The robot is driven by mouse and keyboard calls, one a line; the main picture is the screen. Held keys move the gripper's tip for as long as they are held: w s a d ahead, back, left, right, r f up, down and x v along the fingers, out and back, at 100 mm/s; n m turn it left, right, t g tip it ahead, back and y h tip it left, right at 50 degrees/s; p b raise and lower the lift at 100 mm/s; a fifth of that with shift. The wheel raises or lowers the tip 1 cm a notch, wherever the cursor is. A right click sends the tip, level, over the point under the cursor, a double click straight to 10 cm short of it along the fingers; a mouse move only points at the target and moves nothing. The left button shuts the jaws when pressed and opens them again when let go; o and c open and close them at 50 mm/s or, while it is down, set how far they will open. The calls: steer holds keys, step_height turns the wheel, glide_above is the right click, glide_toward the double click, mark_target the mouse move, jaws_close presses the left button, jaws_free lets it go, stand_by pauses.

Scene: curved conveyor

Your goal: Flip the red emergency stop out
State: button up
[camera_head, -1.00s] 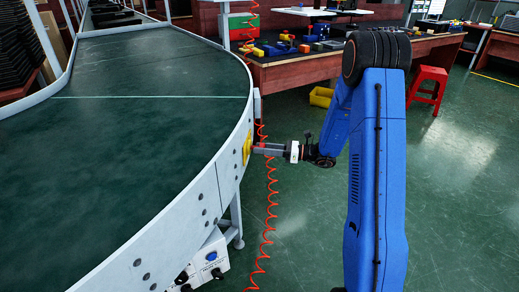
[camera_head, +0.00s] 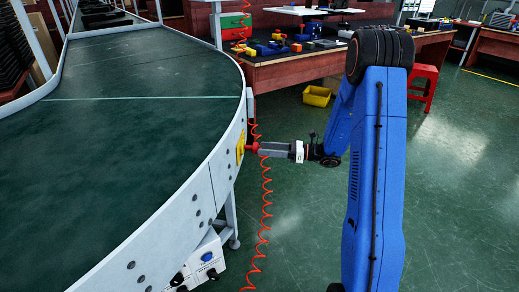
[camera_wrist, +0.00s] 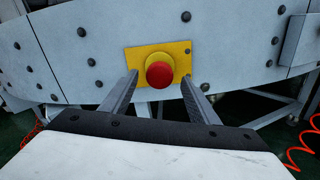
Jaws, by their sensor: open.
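The red emergency stop (camera_wrist: 159,75) is a round red button on a yellow plate (camera_wrist: 180,49), fixed to the outer side wall of the curved conveyor. In the wrist view my gripper (camera_wrist: 158,82) is open, with one finger on each side of the button and nothing held. Whether the fingers touch the button or plate I cannot tell. In the head view the red button (camera_head: 253,147) shows just at the tips of my gripper (camera_head: 262,149), which points left at the conveyor side.
The curved conveyor (camera_head: 150,110) fills the left side. A coiled red hose (camera_head: 266,200) hangs near my gripper. A workbench (camera_head: 300,70), yellow bin (camera_head: 317,96) and red stool (camera_head: 424,85) stand behind. The floor at right is clear.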

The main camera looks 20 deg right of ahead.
steer(key=v, duration=1.3)
steer(key=shift+d, duration=0.25)
steer(key=shift+s, duration=0.1)
steer(key=s+a+r+n+g+h, duration=0.3)
steer(key=s+a+r+n+g, duration=0.1)
steer(key=s+a+n, duration=0.3)
steer(key=s+a+r+n+g+h, duration=0.3)
steer(key=s+a+r+n+g, duration=0.15)
steer(key=s+a, duration=0.45)
steer(key=s+d+r+n+t+h, duration=0.2)
steer(key=s+n+t+h, duration=0.1)
steer(key=s+n+h, duration=0.2)
steer(key=s+d+r+n+t+h, duration=0.3)
steer(key=s+n+h, duration=0.2)
steer(key=s+n, duration=0.4)
steer(key=s, duration=0.5)
steer(key=shift+s+d, duration=0.25)
steer(key=shift+s, duration=0.05)
stand_by(0.5)
